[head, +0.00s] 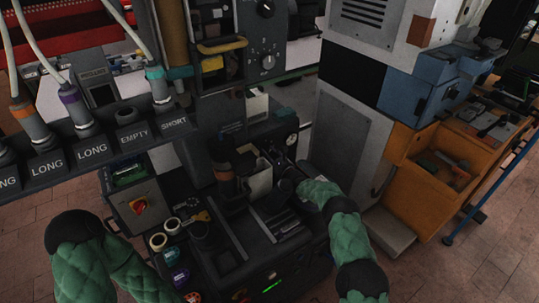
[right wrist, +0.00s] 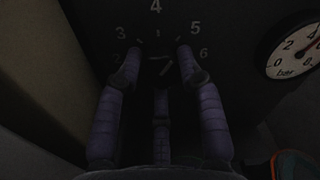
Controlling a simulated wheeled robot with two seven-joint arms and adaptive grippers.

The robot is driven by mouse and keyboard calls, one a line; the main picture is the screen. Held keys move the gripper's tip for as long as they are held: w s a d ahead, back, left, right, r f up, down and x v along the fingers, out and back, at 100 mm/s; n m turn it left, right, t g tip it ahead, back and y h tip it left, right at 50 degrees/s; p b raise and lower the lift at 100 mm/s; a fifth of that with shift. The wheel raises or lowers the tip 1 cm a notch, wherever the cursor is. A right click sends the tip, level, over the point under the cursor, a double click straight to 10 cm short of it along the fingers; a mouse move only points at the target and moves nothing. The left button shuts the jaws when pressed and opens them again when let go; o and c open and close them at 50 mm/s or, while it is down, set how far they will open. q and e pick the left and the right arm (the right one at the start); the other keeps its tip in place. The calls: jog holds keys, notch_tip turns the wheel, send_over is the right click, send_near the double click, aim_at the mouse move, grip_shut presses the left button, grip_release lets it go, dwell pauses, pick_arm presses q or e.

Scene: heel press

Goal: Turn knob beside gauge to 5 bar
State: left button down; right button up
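The pressure gauge (right wrist: 293,45) is a white dial marked "bar" at the right of the right wrist view, partly cut off; its needle is hard to read. It shows small in the head view (head: 291,139). The knob (right wrist: 158,69) is dark on a dark panel, left of the gauge, with 3, 4, 5 and 6 printed around it. Its pointer is too dim to read. My right gripper (right wrist: 159,52) reaches to the panel, its purple fingers spread on either side of the knob with visible gaps. My left gripper is out of view; only its green-sleeved arm shows.
The socket rack (head: 95,150) with LONG, EMPTY and SHORT labels stands at the left. Tape rolls (head: 165,232) lie on the machine's front.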

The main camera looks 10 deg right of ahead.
jog(key=shift+r+m+b, duration=0.1)
jog(key=shift+m+b, duration=0.3)
jog(key=shift+b, duration=0.1)
jog(key=o, duration=1.1)
jog(key=shift+o, duration=0.2)
jog(key=shift+s+d, duration=0.3)
jog(key=shift+s, duration=0.2)
jog(key=v, duration=1)
jog(key=shift+s, duration=0.35)
